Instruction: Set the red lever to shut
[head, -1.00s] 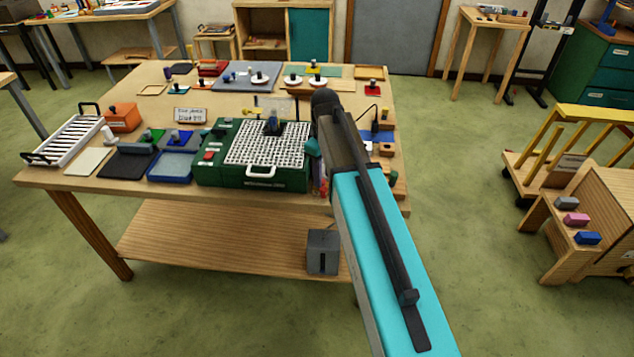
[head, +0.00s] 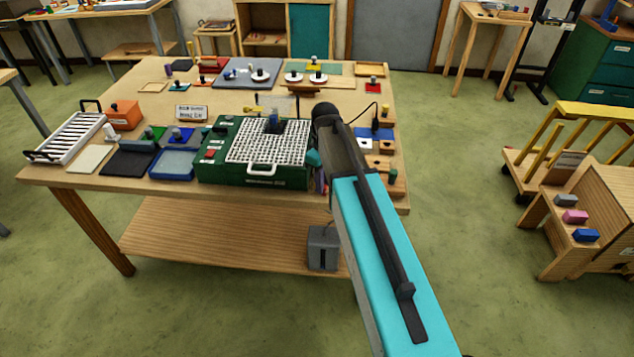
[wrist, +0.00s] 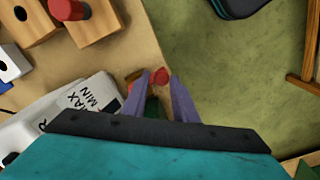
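In the wrist view my gripper (wrist: 160,80) points down at the table's edge. Its two purple fingers are apart. A small red knob (wrist: 160,76) shows between the fingertips; it looks like the red lever's end, but I cannot tell whether the fingers touch it. A green part (wrist: 153,107) shows below it between the fingers, and an orange-red piece lies just left of the left finger. In the head view my arm hides most of this spot, and the lever's setting cannot be read.
A white panel marked MAX and MIN (wrist: 82,104) lies left of the fingers. Wooden blocks (wrist: 90,20), one with a red peg (wrist: 68,8), stand at upper left. The green case (head: 225,168) with a white grid stands left of my arm. Floor lies beyond the table's right edge.

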